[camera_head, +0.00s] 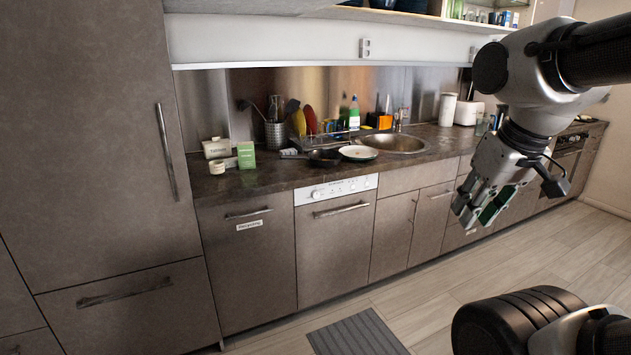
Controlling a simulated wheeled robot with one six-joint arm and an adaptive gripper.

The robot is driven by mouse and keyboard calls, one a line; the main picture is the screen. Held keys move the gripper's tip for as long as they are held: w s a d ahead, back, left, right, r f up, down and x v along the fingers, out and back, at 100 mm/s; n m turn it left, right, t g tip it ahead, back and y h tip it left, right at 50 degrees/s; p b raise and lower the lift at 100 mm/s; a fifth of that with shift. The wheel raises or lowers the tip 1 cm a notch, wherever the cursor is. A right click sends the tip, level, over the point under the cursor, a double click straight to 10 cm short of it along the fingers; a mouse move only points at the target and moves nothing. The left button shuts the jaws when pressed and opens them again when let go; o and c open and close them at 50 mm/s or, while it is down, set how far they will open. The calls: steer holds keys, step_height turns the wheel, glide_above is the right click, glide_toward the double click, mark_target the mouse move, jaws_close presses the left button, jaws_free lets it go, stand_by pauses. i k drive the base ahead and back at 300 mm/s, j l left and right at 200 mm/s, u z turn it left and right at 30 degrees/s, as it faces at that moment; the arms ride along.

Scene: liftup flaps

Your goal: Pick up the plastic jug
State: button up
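I cannot clearly pick out a plastic jug. A tall white container (447,109) stands upright on the counter right of the sink, but it is too small to tell whether it is a jug. A bottle with a green and white body (354,113) stands behind the sink's left side. My gripper (478,213) hangs at the right of the view, in front of the lower cabinets and well apart from the things on the counter. Its fingers point down and look spread, with nothing seen between them.
The dark counter (262,175) runs along the wall. It bears a pan (325,157), a white plate-like dish (358,152), a green box (246,155), a utensil holder (276,134) and a sink (397,143). A grey mat (358,336) lies on the floor. Open floor (450,295) lies before the cabinets.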

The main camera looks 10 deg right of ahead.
mark_target(483, 117)
steer(key=i+l+z, duration=0.25)
steer(key=i+z, duration=0.2)
steer(key=i+l+z, duration=0.1)
steer(key=i+z, duration=0.4)
steer(key=i+j+z, duration=0.1)
steer(key=i+z, duration=0.35)
steer(key=i+j+z, duration=0.25)
steer(key=i+z, duration=0.25)
steer(key=i+l+z, duration=0.2)
steer(key=i, duration=1.15)
steer(key=i+u, duration=0.4)
steer(key=i, duration=0.35)
steer(key=i+l+u, duration=0.2)
steer(key=i+u, duration=0.25)
steer(key=i, duration=0.35)
